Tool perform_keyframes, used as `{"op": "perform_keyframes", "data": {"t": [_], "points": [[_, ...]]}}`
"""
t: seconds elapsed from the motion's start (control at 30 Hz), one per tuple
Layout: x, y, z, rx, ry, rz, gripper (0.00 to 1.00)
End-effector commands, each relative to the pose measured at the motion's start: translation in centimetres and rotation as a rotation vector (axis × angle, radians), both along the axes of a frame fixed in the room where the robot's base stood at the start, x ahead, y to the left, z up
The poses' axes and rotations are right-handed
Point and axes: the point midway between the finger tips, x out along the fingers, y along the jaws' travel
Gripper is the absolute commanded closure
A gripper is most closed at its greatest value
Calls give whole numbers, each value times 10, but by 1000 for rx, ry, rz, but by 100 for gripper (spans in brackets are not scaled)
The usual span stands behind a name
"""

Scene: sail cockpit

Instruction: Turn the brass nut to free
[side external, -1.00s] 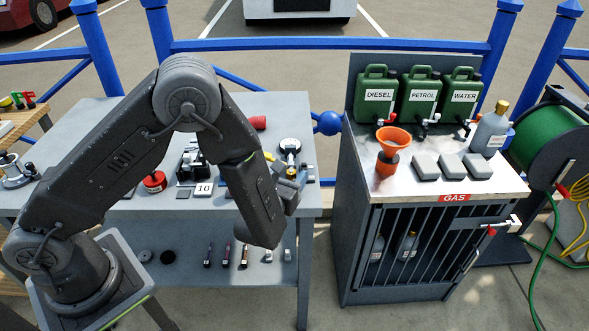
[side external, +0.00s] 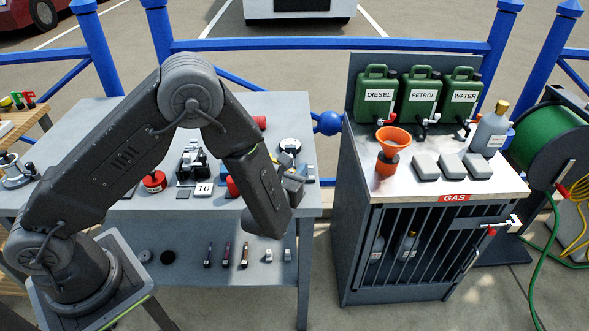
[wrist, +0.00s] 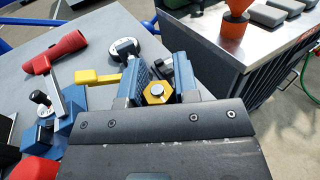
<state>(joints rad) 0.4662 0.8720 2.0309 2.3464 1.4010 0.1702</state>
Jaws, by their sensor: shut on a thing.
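The brass nut (wrist: 157,92) shows in the wrist view as a yellow hexagon with a grey round centre. My gripper (wrist: 160,84) has one blue-grey finger on each side of it and is shut on the nut. In the side external view my gripper (side external: 292,186) is low over the right front part of the grey workbench (side external: 260,105). The nut cannot be made out there, as my wrist and gripper hide it.
In the wrist view, a yellow handle (wrist: 98,77), a blue fixture with a grey lever (wrist: 57,92) and a red tool (wrist: 58,52) lie left of my gripper. A metal-topped cabinet (side external: 480,185) stands right of the bench, across a gap.

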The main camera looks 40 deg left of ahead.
Motion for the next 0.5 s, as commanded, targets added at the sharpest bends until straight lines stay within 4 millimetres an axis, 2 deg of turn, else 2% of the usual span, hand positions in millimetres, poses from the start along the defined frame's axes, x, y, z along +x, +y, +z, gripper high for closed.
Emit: {"op": "perform_keyframes", "data": {"t": [0.27,0.5], "points": [[0,0,0,-1,-1,14,95],[0,1,0,-2,-4,107,95]]}}
